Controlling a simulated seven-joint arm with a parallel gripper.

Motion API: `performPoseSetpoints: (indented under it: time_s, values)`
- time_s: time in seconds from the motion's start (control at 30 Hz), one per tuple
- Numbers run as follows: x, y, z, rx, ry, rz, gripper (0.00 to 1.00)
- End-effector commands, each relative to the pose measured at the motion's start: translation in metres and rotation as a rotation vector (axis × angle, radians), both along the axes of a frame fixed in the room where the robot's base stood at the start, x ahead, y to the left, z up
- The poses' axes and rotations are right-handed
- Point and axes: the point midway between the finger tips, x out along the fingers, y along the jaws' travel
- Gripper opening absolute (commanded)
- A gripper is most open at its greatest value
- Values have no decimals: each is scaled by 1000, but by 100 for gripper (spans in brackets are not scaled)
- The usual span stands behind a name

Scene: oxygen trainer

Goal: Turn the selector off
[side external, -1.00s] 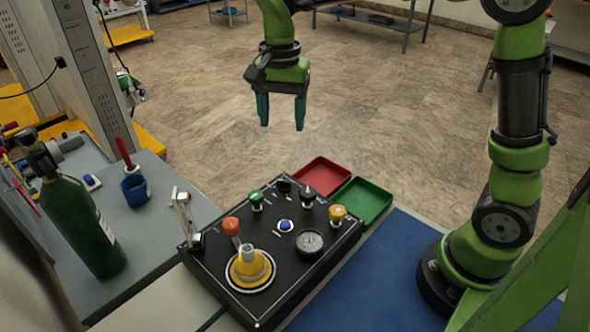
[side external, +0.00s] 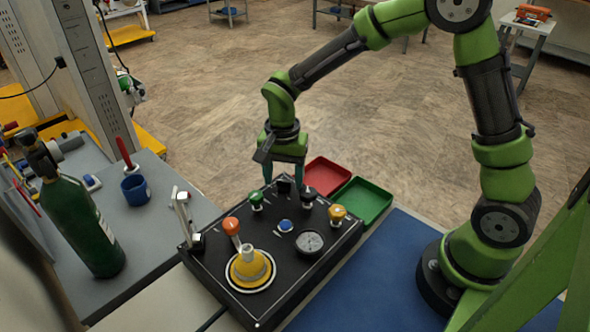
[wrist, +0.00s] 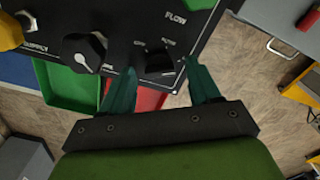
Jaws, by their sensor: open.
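A black control panel (side external: 215,262) stands on the bench, with several knobs and switches on it. A black block-like control (side external: 284,187) sits at its far edge; in the wrist view this control (wrist: 159,61) lies between my fingertips. A round black knob with a white pointer mark (side external: 308,196) is beside it, and it also shows in the wrist view (wrist: 82,52). I cannot tell from the labels which of these is the selector. My gripper (side external: 284,179) is open and pointing down at the panel's far edge, its fingers either side of the black block; contact cannot be told.
A green knob (side external: 257,199), a yellow knob (side external: 337,214), a blue button (side external: 285,226), a gauge (side external: 309,242) and an orange-topped lever (side external: 231,227) share the panel. Red (side external: 327,176) and green (side external: 363,203) trays lie beyond. A green cylinder (side external: 76,226) stands left.

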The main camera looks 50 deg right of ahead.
Motion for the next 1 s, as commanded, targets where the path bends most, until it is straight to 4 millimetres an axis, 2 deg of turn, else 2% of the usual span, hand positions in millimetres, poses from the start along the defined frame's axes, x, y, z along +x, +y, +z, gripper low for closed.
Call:
performPoseSetpoints:
  time_s: [0.17, 0.53, 0.77, 1.0]
  values:
    - [0, 0, 0, 0, 0, 0, 62]
    - [0, 0, 0, 0, 0, 1, 6]
    - [0, 0, 1, 0, 0, 20, 6]
    - [0, 0, 1, -1, -1, 127, 6]
